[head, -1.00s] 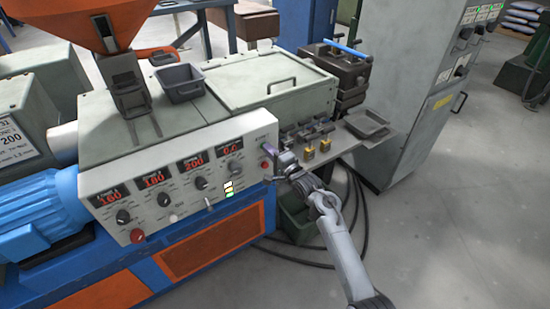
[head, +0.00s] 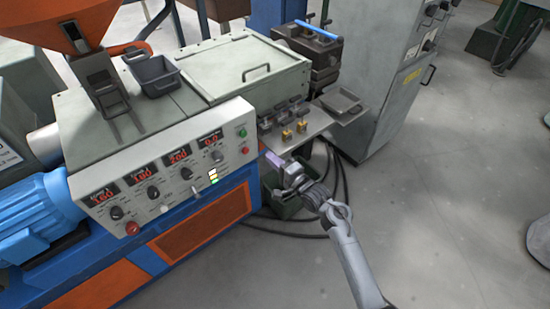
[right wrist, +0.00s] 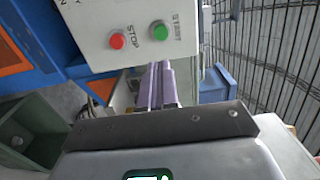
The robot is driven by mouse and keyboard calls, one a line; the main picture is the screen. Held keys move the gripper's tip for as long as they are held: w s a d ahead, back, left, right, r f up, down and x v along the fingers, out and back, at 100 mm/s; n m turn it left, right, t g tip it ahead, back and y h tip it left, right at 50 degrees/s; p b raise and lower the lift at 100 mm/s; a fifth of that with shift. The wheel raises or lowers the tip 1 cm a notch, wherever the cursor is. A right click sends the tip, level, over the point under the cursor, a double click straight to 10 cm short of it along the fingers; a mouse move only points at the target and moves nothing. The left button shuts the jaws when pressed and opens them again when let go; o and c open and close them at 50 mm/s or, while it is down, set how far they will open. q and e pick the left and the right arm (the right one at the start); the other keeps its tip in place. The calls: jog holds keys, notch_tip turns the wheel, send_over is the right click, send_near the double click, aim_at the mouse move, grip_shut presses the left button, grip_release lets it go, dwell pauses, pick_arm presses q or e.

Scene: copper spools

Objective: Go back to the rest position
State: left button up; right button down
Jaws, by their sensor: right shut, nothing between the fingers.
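My right gripper (head: 272,160) is in the head view, just to the right of the control panel (head: 165,170) and apart from it. Its purple fingers are shut with nothing between them; they also show in the right wrist view (right wrist: 157,88). In that view the fingers point toward the panel's lower edge, below the red stop button (right wrist: 117,41) and the green start button (right wrist: 160,31). My right arm reaches in from the bottom right. My left gripper does not show.
A metal shelf (head: 310,126) with small brass pieces sits above and right of my right gripper. A green bin (head: 283,200) stands on the floor behind it, with black cables around. A grey cabinet (head: 395,100) stands beyond.

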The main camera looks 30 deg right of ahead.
jog(key=shift+s+d, duration=0.1)
jog(key=shift+s, duration=0.3)
jog(key=shift+f, duration=0.1)
